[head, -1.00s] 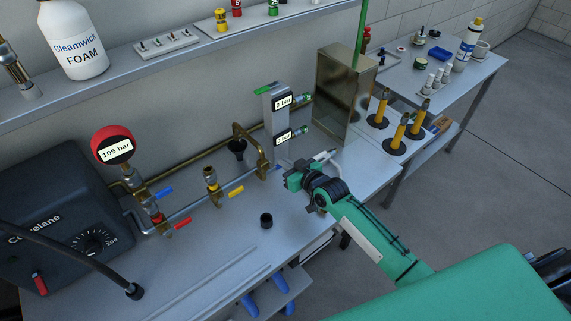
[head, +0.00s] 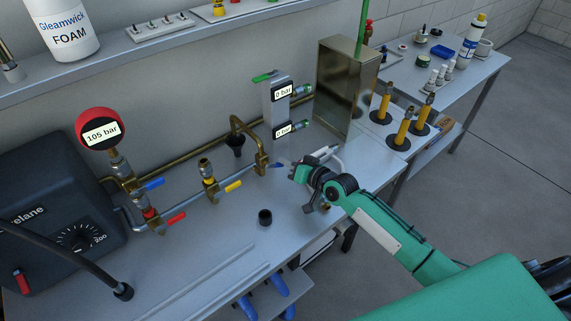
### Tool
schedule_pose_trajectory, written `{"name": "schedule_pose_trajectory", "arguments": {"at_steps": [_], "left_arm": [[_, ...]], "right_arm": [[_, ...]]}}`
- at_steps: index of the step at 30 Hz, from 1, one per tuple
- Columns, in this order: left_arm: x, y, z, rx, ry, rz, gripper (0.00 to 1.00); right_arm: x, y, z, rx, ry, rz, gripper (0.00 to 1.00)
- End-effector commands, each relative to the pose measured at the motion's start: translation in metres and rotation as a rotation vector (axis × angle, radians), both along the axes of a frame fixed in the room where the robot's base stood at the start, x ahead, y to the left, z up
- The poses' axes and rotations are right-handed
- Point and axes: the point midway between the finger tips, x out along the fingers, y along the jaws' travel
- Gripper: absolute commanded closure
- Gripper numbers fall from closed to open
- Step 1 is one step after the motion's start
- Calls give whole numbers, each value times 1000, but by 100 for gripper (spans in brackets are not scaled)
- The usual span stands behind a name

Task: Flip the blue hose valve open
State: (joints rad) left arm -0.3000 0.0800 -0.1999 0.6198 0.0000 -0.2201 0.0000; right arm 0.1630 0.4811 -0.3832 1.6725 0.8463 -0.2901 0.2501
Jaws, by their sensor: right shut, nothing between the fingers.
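A small blue lever (head: 279,164) sits at the right end of the pipe run, beside the brass bend (head: 262,160). My right gripper (head: 294,172) is shut and empty, its tips just right of this lever. I cannot tell whether they touch it. A second blue lever (head: 153,183) is on the brass fitting below the red gauge (head: 101,133), which reads 105 bar. Which blue lever is the hose valve is not marked. My left gripper is not in view.
Yellow (head: 233,186) and red (head: 175,217) levers sit along the pipe. A grey block (head: 278,108) with two 0 bar displays stands behind my right gripper. A metal box (head: 347,85) is at its right. The front bench is mostly clear.

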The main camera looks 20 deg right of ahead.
Motion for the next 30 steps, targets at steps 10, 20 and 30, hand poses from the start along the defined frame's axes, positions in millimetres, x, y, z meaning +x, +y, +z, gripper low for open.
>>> {"name": "schedule_pose_trajectory", "arguments": {"at_steps": [10, 20, 30], "left_arm": [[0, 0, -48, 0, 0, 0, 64], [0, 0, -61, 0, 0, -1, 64], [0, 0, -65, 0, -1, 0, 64]], "right_arm": [[-1, 2, -23, 299, 109, 1, 100], [-3, 8, -29, 344, 125, 1, 100], [-4, 10, -32, 343, 125, 1, 100]]}}
